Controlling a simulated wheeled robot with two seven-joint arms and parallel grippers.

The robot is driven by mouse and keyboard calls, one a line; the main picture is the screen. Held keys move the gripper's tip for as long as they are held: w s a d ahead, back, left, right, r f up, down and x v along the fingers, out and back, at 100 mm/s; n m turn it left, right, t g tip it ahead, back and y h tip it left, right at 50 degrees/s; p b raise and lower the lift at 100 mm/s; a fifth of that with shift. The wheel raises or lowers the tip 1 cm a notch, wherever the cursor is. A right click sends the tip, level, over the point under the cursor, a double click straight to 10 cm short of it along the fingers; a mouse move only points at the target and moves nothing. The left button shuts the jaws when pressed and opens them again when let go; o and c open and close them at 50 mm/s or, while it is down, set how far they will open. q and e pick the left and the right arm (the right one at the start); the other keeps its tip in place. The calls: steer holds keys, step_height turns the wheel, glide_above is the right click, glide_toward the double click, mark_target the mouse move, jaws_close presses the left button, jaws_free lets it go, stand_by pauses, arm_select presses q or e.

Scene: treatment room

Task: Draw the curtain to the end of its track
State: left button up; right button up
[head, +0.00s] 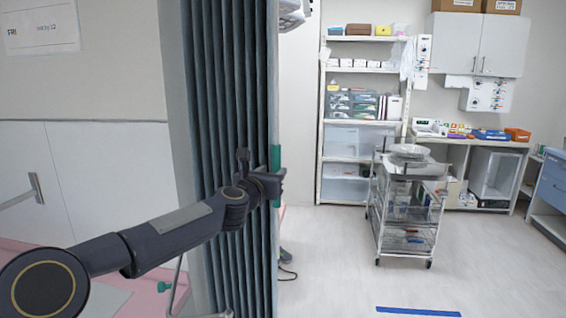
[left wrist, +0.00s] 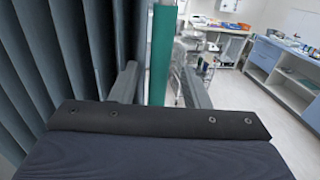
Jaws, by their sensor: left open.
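The curtain (head: 228,90) hangs in grey-blue pleats left of the middle in the head view, gathered in a narrow bunch. It also fills the left of the left wrist view (left wrist: 62,50). A green grip (head: 276,158) runs upright along its right edge. My left gripper (head: 276,183) is at the green grip in the head view. In the left wrist view the green grip (left wrist: 162,55) stands between the two open fingers (left wrist: 160,88), with gaps on both sides. The curtain's track is not in view. My right gripper is not in view.
A wire trolley (head: 405,208) stands right of the middle. Behind it are a white shelf unit (head: 322,125) and a counter (head: 470,143). A blue strip (head: 418,311) lies on the floor. A pink-edged bed is at lower left.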

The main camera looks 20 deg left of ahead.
mark_target(275, 169)
arm_select(q)
steer(key=w+p, duration=0.1)
steer(key=w, duration=0.2)
steer(key=shift+w+a, duration=0.1)
steer(key=shift+w, duration=0.2)
steer(key=shift+w+p, duration=0.25)
steer(key=shift+p, duration=0.05)
steer(key=shift+f, duration=0.1)
jaws_close()
